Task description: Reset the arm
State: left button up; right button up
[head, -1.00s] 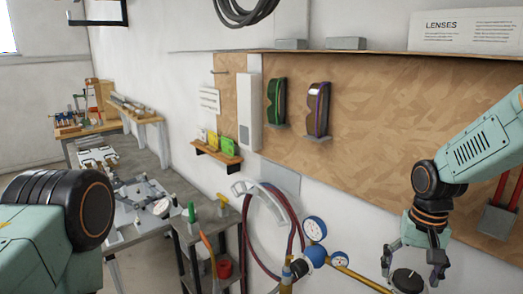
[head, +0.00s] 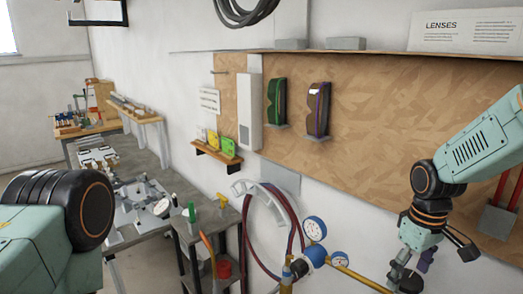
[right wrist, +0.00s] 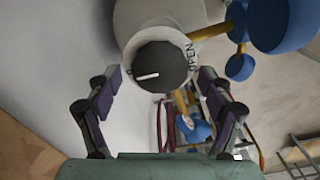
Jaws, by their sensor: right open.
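My right arm enters the head view from the right. Its gripper (head: 420,266) is open and points down at the wall, low in the picture. In the right wrist view the two purple-padded fingers stand wide apart. A dark round knob (right wrist: 160,66) with a white pointer mark lies between and just beyond the fingertips; no pad visibly touches it. The knob sits on a pale round housing (right wrist: 170,16) marked "OPEN". In the head view the knob is partly hidden by the gripper. My left arm shows at the left edge, but its gripper is out of view.
Blue gauges (head: 315,229) and yellow pipe (head: 362,279) lie left of the right gripper. A hose (head: 270,238) hangs on the wall. A tool cart (head: 206,236) and a workbench (head: 150,190) stand at left. A wooden board (head: 390,110) with lens holders covers the wall above.

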jog(key=n, duration=0.6)
dwell(0.7)
